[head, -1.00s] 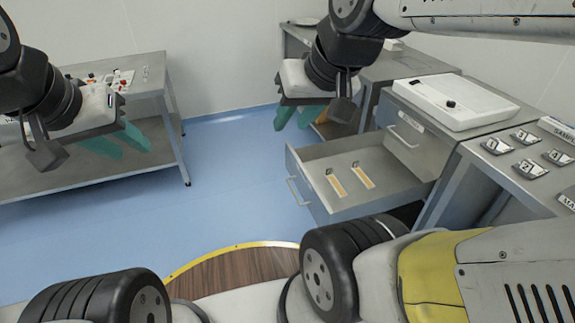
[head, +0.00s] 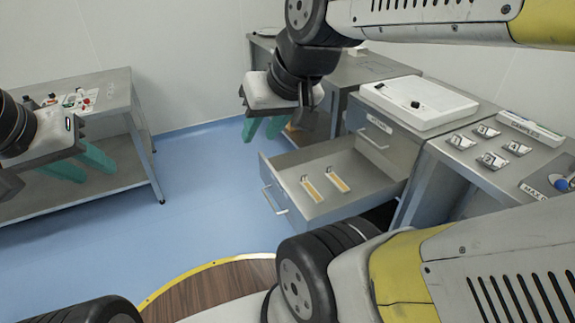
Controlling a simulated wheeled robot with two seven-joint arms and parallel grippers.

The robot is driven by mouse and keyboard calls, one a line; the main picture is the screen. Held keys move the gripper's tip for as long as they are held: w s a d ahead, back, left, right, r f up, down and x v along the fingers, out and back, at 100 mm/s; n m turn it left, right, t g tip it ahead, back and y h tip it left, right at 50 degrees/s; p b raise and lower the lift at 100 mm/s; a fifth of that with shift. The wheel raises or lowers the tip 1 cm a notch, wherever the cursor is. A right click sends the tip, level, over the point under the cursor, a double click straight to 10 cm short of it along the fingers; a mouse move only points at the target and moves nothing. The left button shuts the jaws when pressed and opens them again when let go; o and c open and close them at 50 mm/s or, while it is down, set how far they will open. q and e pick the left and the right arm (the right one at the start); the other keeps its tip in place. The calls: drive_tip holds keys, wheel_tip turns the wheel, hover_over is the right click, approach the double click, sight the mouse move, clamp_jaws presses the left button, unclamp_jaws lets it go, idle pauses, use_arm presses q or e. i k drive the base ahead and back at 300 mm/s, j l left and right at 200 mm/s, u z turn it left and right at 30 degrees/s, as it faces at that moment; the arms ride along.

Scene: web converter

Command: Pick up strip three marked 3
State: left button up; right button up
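Two narrow strips with orange-yellow faces lie in the open grey drawer: a left strip (head: 312,189) and a right strip (head: 339,180). Any number on them is too small to read, so I cannot tell which is strip three. My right gripper (head: 263,129) hangs beyond the drawer's far left corner, its teal fingers apart and nothing seen between them. My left gripper (head: 82,166) is in front of the left table, its teal fingers also apart and empty. Neither gripper touches a strip.
The drawer (head: 300,217) juts out from a cabinet bearing a white device (head: 427,102). Several small numbered holders (head: 461,142) stand on the right counter beside a labelled sample box (head: 530,128). A table (head: 105,105) stands at left. Blue floor (head: 205,190) is clear between.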

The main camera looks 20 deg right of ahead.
sight(343, 189)
drive_tip(key=z, duration=1.35)
drive_tip(key=i+j+u, duration=0.1)
drive_tip(key=i+j, duration=1.15)
drive_tip(key=j, duration=0.15)
